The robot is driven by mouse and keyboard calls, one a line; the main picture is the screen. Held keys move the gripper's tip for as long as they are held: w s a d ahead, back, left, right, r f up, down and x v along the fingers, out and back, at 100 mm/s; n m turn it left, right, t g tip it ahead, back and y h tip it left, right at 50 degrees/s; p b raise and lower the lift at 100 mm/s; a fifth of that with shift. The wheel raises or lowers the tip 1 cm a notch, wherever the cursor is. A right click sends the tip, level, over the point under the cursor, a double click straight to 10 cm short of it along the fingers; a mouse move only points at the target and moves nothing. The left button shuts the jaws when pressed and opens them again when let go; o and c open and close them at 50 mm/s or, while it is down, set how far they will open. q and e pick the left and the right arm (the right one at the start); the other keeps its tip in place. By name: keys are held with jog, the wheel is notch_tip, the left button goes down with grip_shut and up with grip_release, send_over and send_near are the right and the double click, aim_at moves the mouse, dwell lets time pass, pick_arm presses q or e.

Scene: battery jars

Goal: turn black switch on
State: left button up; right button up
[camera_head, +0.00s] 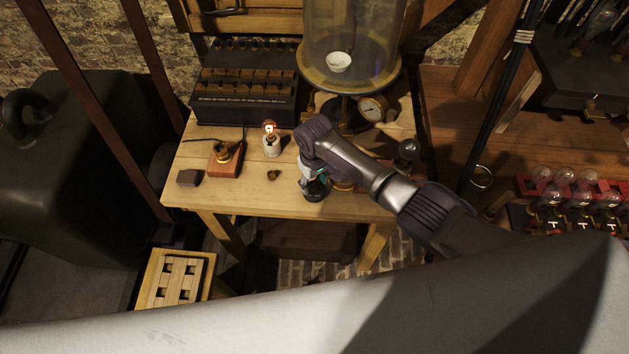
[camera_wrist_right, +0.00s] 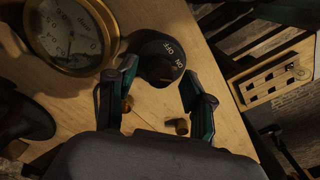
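The black switch (camera_wrist_right: 156,66) is a round black knob with white ON and OFF lettering on its top, in the upper middle of the right wrist view. In the head view, the black switch (camera_head: 316,193) stands near the table's front edge, partly hidden under my right gripper. My right gripper (camera_head: 313,179) points down over it. In the right wrist view my right gripper (camera_wrist_right: 159,76) is open, with one dark green finger on each side of the knob; contact cannot be told. My left gripper is not in view.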

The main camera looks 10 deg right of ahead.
aim_at(314, 184)
jog(key=shift+r, duration=0.15)
notch_tip(314, 184, up, 12)
dwell(0.6)
jog(key=shift+s+f, duration=0.1)
jog(key=shift+f, duration=0.15)
